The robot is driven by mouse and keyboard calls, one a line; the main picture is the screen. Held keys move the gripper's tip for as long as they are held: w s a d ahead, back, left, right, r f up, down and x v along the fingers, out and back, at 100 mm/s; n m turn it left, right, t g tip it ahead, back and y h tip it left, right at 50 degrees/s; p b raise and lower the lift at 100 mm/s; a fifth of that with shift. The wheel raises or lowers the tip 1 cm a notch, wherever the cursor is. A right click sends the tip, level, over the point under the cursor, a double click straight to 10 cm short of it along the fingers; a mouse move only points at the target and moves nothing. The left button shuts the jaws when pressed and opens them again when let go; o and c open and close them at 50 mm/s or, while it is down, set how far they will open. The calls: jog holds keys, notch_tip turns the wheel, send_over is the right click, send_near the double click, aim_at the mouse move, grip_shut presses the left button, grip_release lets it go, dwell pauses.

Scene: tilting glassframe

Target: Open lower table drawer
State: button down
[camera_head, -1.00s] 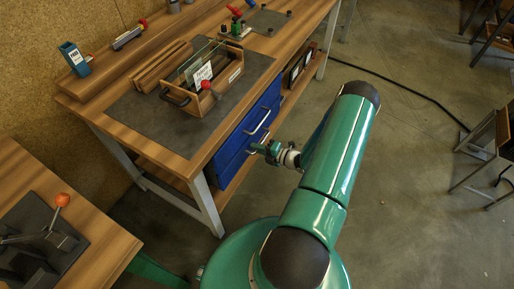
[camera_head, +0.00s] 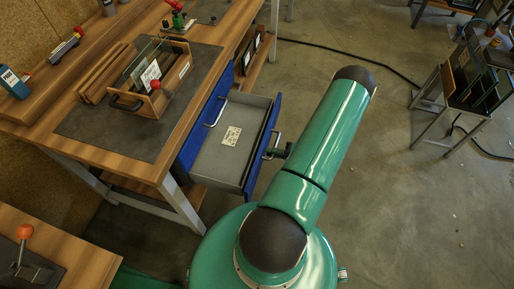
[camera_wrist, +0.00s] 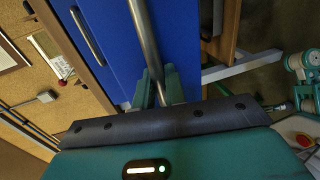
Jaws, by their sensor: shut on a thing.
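The lower table drawer (camera_head: 218,147) is pulled well out from under the workbench, with its grey inside showing and a pale printed card (camera_head: 231,136) lying in it. Its blue front faces my arm. My gripper (camera_head: 280,152) is at that front, shut on the bar handle (camera_head: 272,143). In the wrist view my gripper (camera_wrist: 158,88) has its green fingers around the metal handle bar (camera_wrist: 146,40), in front of a blue panel. The upper drawer (camera_head: 213,107) is closed, and its handle (camera_head: 215,111) shows above the open drawer.
A wooden tray (camera_head: 172,100) with a red-knobbed part stands on the bench's dark mat (camera_head: 105,135). A bench leg (camera_head: 185,207) stands left of the drawer. The floor (camera_head: 400,210) right of my arm is clear.

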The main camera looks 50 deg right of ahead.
jog(key=shift+f+v, duration=0.2)
jog(key=shift+v, duration=0.7)
jog(key=shift+f+v, duration=0.2)
jog(key=shift+v, duration=0.7)
jog(key=c, duration=1.8)
grip_release()
jog(key=shift+s, duration=0.15)
jog(key=v, duration=1.3)
jog(key=shift+s+d+r, duration=0.1)
jog(key=shift+s, duration=0.25)
